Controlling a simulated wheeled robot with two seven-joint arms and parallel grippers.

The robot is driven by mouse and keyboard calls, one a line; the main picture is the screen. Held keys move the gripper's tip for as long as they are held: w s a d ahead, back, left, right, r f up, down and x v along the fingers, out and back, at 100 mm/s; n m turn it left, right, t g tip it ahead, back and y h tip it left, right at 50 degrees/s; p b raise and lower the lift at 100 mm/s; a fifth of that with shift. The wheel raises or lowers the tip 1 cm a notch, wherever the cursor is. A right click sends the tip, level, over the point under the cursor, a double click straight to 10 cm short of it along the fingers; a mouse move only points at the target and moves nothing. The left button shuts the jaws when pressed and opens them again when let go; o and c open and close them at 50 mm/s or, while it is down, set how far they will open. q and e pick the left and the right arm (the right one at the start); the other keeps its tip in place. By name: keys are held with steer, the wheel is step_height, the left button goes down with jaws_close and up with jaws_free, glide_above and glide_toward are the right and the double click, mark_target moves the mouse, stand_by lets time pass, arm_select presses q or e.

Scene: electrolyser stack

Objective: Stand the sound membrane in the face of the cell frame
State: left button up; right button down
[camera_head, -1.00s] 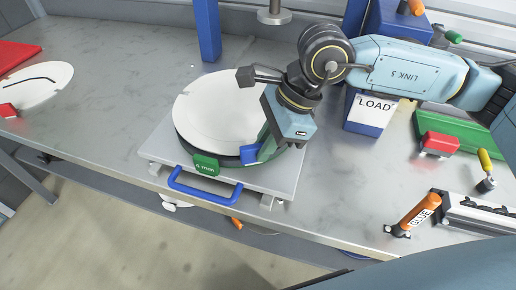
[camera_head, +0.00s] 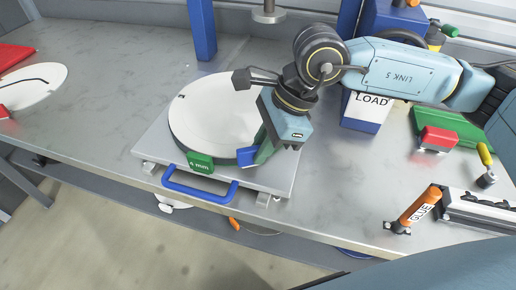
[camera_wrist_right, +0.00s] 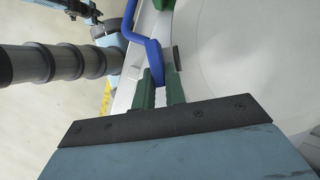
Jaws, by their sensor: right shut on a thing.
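A white round membrane (camera_head: 215,115) lies over the round cell frame on a grey plate (camera_head: 150,140). Its blue tab (camera_head: 247,154) is at the front right and also shows in the wrist view (camera_wrist_right: 154,58). My right gripper (camera_head: 261,153) is shut on this tab; its green fingers (camera_wrist_right: 161,88) stand either side of it. The frame's green "4 mm" tag (camera_head: 200,162) is at the front. The frame's face is mostly hidden by the membrane. Another white disc (camera_head: 35,82), with a black line across it and a red tab, lies at the far left. My left gripper is not in view.
The plate has a blue handle (camera_head: 200,190) at the table's front edge. A blue post (camera_head: 202,28) stands behind it. The LOAD box (camera_head: 363,108), a red-topped block (camera_head: 438,138) and an orange GLUE tube (camera_head: 419,205) are on the right. The table between disc and plate is clear.

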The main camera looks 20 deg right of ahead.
steer(key=shift+s+f, duration=0.2)
steer(key=shift+f, duration=0.35)
steer(key=c, duration=1.4)
jaws_free()
steer(key=shift+o, duration=0.2)
steer(key=shift+r, duration=0.1)
steer(key=shift+w+d+r, duration=0.15)
steer(key=shift+r, duration=0.4)
steer(key=p+v, duration=0.4)
steer(key=v, duration=0.3)
steer(key=shift+r, duration=0.15)
